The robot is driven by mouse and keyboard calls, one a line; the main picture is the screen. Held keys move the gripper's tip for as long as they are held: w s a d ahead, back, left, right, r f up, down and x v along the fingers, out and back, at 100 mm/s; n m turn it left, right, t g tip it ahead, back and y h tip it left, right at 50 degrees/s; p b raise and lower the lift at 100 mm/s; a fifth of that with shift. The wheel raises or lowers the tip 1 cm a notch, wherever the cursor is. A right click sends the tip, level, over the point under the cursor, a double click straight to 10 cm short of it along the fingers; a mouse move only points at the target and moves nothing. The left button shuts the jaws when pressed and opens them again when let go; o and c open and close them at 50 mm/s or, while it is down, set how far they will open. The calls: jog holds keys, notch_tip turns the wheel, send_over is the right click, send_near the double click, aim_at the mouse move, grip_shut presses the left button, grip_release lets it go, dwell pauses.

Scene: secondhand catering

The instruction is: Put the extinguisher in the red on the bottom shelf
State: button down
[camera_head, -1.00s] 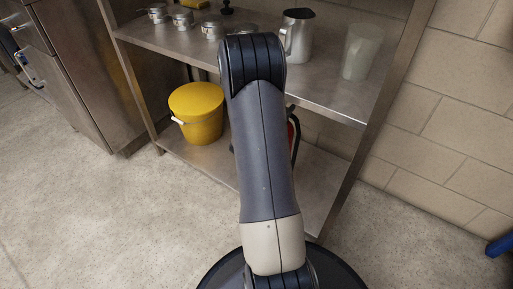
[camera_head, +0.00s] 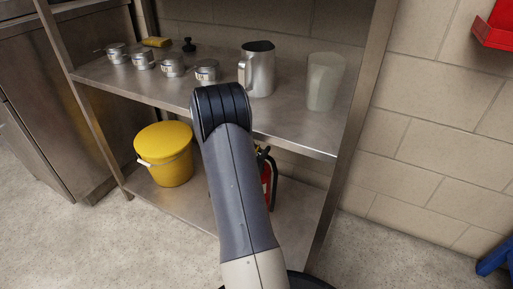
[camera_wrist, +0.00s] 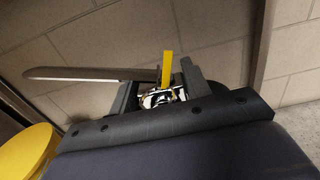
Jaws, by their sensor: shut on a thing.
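The red fire extinguisher (camera_head: 267,174) shows in the head view as a narrow red strip with black parts, right of my forearm and over the bottom shelf (camera_head: 191,206). My arm hides the rest and its base, so I cannot tell if it touches the shelf. My gripper (camera_wrist: 160,97) is hidden in the head view. In the wrist view its dark jaws are shut on a small chrome and black part with an upright yellow piece (camera_wrist: 167,68), apparently the top of the extinguisher. No red body shows there.
A yellow lidded bucket (camera_head: 165,158) stands left on the bottom shelf. The upper shelf (camera_head: 215,95) holds a metal jug (camera_head: 258,72), a clear pitcher (camera_head: 323,82) and several small pans. A shelf post (camera_head: 352,120) stands at right. A red wall fixture (camera_head: 492,32) is at the upper right.

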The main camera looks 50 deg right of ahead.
jog(key=shift+f+b, duration=0.85)
jog(key=shift+f, duration=0.85)
jog(key=c, duration=0.7)
grip_release()
jog(key=shift+f, duration=0.2)
jog(key=shift+r, duration=0.15)
jog(key=p+v, duration=0.3)
jog(key=v, duration=0.9)
jog(key=shift+p, duration=0.4)
